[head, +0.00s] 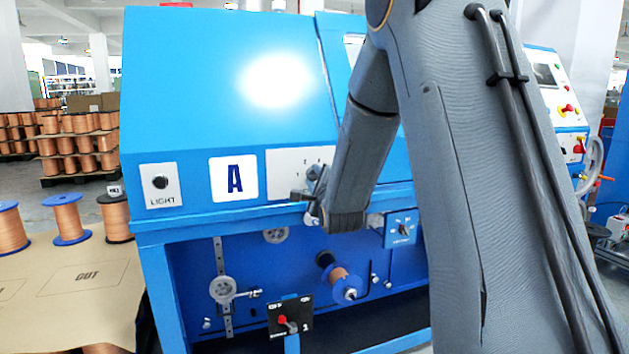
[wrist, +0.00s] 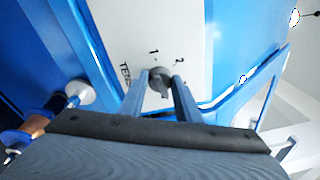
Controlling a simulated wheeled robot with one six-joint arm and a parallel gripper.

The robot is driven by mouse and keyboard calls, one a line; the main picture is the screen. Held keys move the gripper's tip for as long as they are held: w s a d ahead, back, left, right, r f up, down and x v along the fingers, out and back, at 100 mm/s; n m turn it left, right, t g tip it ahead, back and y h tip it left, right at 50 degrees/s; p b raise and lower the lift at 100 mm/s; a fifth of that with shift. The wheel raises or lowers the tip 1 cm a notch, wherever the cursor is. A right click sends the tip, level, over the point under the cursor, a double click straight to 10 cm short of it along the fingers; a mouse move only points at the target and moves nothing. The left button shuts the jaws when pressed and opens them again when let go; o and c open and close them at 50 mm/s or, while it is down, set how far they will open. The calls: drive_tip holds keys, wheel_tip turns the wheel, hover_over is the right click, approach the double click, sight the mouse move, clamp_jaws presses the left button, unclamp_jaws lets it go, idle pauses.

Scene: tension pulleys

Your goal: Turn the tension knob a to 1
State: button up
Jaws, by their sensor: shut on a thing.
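The tension knob (wrist: 159,80) is a small grey round knob on a white panel, seen in the wrist view with the numbers 1 and 2 printed beyond it. My gripper (wrist: 160,84) has its two fingers on either side of the knob and is shut on it. In the head view my gripper (head: 309,196) is at the lower edge of the white panel (head: 284,172), right of the label A (head: 234,178). My arm covers the panel's right part. The knob's pointer direction is hard to tell.
A LIGHT knob (head: 160,182) sits left of the label. Below the panel are a grey pulley (head: 222,289), a copper spool (head: 338,278), a red-handled switch (head: 288,322) and a blue selector plate (head: 402,229). Copper spools (head: 68,219) stand on a table at left.

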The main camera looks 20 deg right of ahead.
drive_tip(key=n+b, duration=0.1)
drive_tip(key=n, duration=0.3)
drive_tip(key=shift+d+f+n, duration=0.1)
drive_tip(key=shift+f+n, duration=0.05)
drive_tip(key=shift+n, duration=0.25)
drive_tip(key=n+t+b, duration=0.1)
drive_tip(key=n, duration=0.3)
drive_tip(key=shift+f+y, duration=0.1)
drive_tip(key=shift+y, duration=0.3)
drive_tip(key=n+y+b, duration=0.1)
drive_tip(key=n, duration=0.4)
drive_tip(key=shift+d, duration=0.1)
drive_tip(key=n, duration=0.5)
drive_tip(key=shift+d+y+b, duration=0.15)
drive_tip(key=shift+y+b, duration=0.2)
drive_tip(key=shift+y, duration=0.05)
drive_tip(key=n, duration=0.4)
drive_tip(key=shift+d+y, duration=0.1)
drive_tip(key=shift+y, duration=0.2)
drive_tip(key=shift+d+r+n+g+y+b, duration=0.1)
drive_tip(key=shift+n+g+y+b, duration=0.25)
drive_tip(key=shift+n, duration=1.8)
drive_tip(key=shift+r+n+g+y+b, duration=0.1)
drive_tip(key=shift+n+b, duration=0.4)
drive_tip(key=shift+n, duration=1.7)
drive_tip(key=shift+d+n+g+y+b, duration=0.15)
drive_tip(key=shift+n+g+b, duration=0.2)
drive_tip(key=shift+n, duration=1.8)
drive_tip(key=shift+a, duration=0.15)
